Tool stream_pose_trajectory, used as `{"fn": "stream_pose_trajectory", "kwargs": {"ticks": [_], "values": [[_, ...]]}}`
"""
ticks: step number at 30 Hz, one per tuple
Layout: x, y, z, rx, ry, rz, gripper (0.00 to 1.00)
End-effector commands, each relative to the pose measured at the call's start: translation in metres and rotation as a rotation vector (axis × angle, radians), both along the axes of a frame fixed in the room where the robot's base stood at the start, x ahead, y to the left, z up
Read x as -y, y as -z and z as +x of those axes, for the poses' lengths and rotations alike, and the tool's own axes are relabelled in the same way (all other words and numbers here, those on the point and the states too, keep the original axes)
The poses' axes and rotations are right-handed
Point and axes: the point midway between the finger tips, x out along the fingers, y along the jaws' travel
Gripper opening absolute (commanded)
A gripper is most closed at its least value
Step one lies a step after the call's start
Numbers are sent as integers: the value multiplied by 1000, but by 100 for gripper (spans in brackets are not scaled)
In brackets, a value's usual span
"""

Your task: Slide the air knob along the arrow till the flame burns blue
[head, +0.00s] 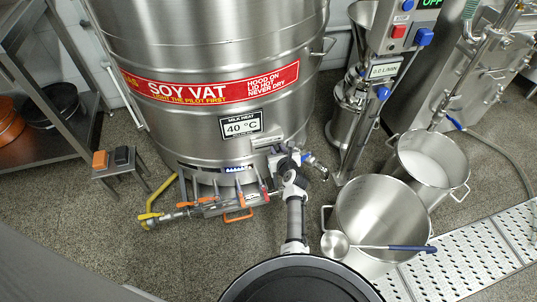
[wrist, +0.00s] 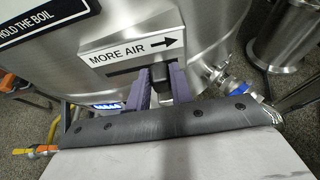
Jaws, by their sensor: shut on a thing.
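The dark air knob (wrist: 158,73) sits in a slot on the steel vat, under the white MORE AIR label (wrist: 132,47), whose arrow points right. Dark slot shows to the left of the knob. My gripper (wrist: 159,82) is shut on the knob, one purple finger on each side. In the head view my gripper (head: 286,163) is at the lower right front of the vat (head: 215,45); the knob is hidden there. A low burner window (wrist: 107,106) shows a blue and whitish glow at the left; the flame's shape is too small to tell.
Burner pipework with a yellow handle (head: 151,211) runs along the vat's base. A large steel pot (head: 376,212) with a ladle (head: 336,243) stands at the right. A second pot (head: 428,165) is behind it.

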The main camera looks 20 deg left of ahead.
Motion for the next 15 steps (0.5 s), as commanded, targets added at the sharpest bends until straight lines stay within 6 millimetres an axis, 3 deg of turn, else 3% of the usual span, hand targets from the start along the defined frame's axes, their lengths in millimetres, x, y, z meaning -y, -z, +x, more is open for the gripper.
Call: {"fn": "stream_pose_trajectory", "kwargs": {"ticks": [7,8,12,15], "values": [[-3,0,-2,-3,-5,3,0],[-3,0,-2,-3,-5,3,24],[-3,0,-2,-3,-5,3,43],[-3,0,-2,-3,-5,2,44]]}}
